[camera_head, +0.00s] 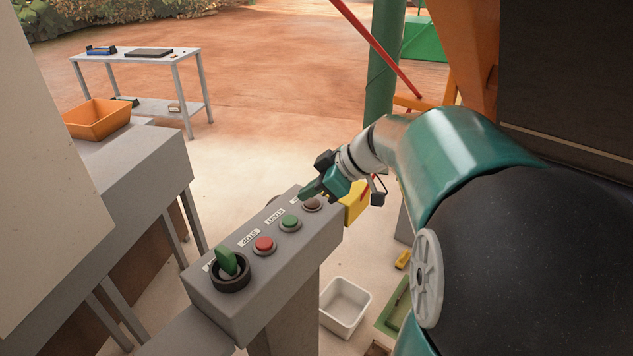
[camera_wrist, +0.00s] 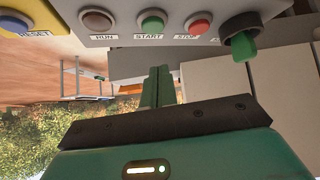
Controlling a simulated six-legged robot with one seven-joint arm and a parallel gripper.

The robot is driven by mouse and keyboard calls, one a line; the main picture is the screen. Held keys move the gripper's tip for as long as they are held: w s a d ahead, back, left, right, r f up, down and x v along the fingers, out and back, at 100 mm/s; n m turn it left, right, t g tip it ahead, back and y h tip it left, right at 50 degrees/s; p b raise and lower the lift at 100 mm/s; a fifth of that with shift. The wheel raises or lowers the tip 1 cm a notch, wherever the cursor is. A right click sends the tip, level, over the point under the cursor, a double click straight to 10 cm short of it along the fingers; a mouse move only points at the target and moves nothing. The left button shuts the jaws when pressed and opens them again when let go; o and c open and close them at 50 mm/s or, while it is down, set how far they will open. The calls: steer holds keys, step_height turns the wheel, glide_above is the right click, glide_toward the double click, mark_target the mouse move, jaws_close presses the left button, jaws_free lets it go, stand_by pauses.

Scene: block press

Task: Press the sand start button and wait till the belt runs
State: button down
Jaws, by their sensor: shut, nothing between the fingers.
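The green START button (camera_head: 290,222) sits on the grey control box (camera_head: 290,268), between the red STOP button (camera_head: 264,245) and the brown RUN lamp (camera_head: 312,204). The lamp looks dull and unlit. The START button also shows at the top of the wrist view (camera_wrist: 152,22), with its label readable. My gripper (camera_head: 303,194) is shut and empty, near the lamp end of the box. In the wrist view my gripper's fingers (camera_wrist: 158,72) point toward the panel below START, apart from the button in the picture. I cannot tell a moving belt in either view.
A green-handled selector switch (camera_head: 228,263) stands at the near end of the box. A yellow RESET box (camera_head: 355,207) is at its far end. A white tub (camera_head: 345,306) lies on the floor to the right. An orange bin (camera_head: 97,118) is on the left.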

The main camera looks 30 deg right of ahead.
mark_target(285, 220)
steer(key=x, duration=0.4)
steer(key=f, duration=0.3)
steer(key=shift+w+a+f, duration=0.1)
steer(key=shift+w+f, duration=0.1)
steer(key=shift+f, duration=0.45)
steer(key=shift+f, duration=0.1)
